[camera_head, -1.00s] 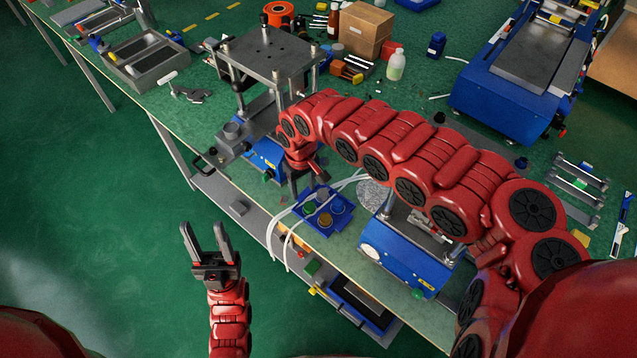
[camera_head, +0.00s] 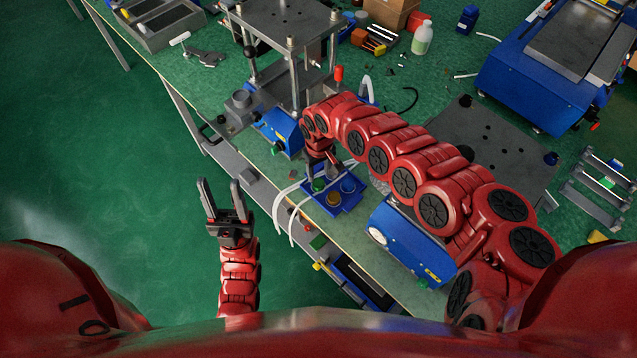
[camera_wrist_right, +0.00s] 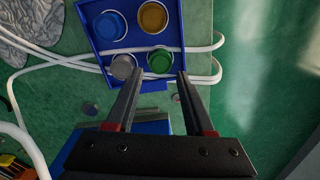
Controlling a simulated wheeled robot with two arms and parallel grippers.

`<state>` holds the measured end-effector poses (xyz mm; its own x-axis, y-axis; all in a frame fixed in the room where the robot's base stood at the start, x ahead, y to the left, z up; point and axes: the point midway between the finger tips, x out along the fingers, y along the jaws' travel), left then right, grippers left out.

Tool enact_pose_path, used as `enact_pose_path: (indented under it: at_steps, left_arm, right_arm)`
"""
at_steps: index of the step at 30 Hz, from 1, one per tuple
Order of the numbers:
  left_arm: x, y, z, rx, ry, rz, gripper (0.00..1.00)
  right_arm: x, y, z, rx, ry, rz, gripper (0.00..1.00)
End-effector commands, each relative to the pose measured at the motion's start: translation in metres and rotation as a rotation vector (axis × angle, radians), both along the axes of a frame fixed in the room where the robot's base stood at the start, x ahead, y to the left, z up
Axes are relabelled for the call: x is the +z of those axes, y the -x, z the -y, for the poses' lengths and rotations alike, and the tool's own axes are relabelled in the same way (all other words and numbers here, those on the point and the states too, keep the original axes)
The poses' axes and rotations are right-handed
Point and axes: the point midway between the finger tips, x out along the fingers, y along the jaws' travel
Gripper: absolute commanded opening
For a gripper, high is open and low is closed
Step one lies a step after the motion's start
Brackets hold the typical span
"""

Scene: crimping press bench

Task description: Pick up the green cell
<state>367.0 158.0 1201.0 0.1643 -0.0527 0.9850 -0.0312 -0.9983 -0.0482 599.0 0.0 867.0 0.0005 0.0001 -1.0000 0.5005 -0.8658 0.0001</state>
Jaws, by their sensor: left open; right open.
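The green cell (camera_wrist_right: 160,61) is a round piece in a blue tray (camera_wrist_right: 101,51), beside a grey, a blue and a yellow cell. In the head view the green cell (camera_head: 319,185) shows at the tray's left side, just by my right gripper (camera_head: 327,170). In the right wrist view my right gripper (camera_wrist_right: 160,74) is open, its fingertips spread to either side of the green cell's near edge; I cannot tell whether they touch it. The grey cell (camera_wrist_right: 123,66) lies by the left fingertip. My left gripper (camera_head: 221,183) is open and empty over the floor.
White cables (camera_wrist_right: 205,47) run across and beside the tray. A press with a blue base (camera_head: 277,131) stands behind it, and a blue machine (camera_head: 408,245) stands to its right. The bench edge is close to the tray's left.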

Motion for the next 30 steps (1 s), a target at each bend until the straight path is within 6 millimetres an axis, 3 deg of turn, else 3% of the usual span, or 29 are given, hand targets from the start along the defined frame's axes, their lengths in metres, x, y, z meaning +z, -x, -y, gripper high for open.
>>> enact_pose_path:
  at_steps: [8, 18, 27, 30]
  left_arm:
    - [0.007, 0.000, 0.000, 0.000, 0.000, 0.000, 0.50]
    - [0.006, 0.000, 0.000, 0.000, 0.000, 0.000, 0.50]
    - [0.006, 0.000, 0.000, 0.000, 0.000, 0.000, 0.50]
    - [0.006, 0.000, 0.000, 0.000, 0.000, 0.000, 0.50]
  right_arm:
    - [-0.015, 0.000, -0.002, -0.002, -0.001, -0.001, 0.54]
    - [-0.055, 0.000, -0.002, -0.001, 0.000, -0.001, 0.54]
    - [-0.058, 0.000, -0.001, -0.002, 0.001, 0.000, 0.54]
    - [-0.058, 0.000, -0.001, -0.002, 0.001, 0.000, 0.39]
